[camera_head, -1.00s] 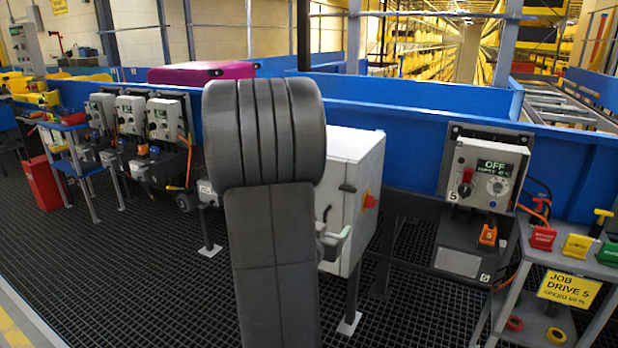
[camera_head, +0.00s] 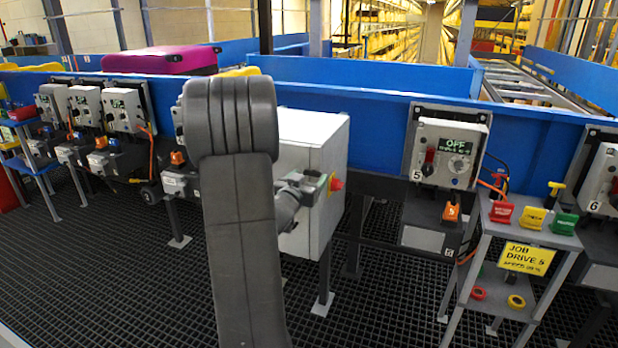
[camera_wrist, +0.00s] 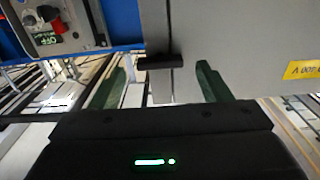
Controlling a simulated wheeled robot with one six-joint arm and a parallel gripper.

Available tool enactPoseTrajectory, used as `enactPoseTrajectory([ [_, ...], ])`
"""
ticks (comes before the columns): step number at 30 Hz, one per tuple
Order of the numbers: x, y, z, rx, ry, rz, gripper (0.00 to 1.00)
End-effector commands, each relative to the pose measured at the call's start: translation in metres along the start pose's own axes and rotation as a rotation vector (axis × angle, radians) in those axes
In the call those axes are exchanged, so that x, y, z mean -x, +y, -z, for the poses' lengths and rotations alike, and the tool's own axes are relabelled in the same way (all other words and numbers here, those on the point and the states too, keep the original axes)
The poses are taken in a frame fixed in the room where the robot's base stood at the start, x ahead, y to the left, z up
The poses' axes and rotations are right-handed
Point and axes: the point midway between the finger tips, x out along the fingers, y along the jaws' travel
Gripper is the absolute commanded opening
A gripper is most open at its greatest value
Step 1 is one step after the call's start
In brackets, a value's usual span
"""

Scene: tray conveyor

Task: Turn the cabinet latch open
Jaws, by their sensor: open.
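The grey-white cabinet (camera_head: 320,142) stands on legs in front of the blue conveyor wall, partly hidden by my arm. A red knob on a yellow base (camera_head: 336,184) is on its right side. In the wrist view a short black latch bar (camera_wrist: 160,62) lies across the door seam of the cabinet (camera_wrist: 215,35). My gripper (camera_wrist: 160,76) is open, with one green-tinted finger on each side of the latch in the picture. I cannot tell whether the fingers touch it. In the head view my gripper (camera_head: 322,184) is at the cabinet front, and my arm hides the latch.
Drive box 5 (camera_head: 447,150) reads OFF, right of the cabinet. A small stand (camera_head: 530,238) with coloured tags and a yellow job sign (camera_head: 526,258) is at the right. Several more drive boxes (camera_head: 125,108) line the wall at left. Dark grating floor lies in front.

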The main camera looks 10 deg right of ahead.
Motion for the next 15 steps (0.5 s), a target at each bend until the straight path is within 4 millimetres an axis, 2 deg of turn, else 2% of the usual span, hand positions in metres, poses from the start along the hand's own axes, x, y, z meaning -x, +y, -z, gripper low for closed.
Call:
enactPoseTrajectory([
  [5,-0.0123,0.0000,0.0003,0.000,0.001,0.000,0.71],
  [13,-0.0137,-0.0001,0.0002,0.000,0.000,0.001,0.71],
  [14,-0.0137,-0.0001,0.0002,0.000,0.000,0.001,0.69],
  [15,-0.0137,-0.0001,0.0002,0.000,0.000,0.001,0.61],
])
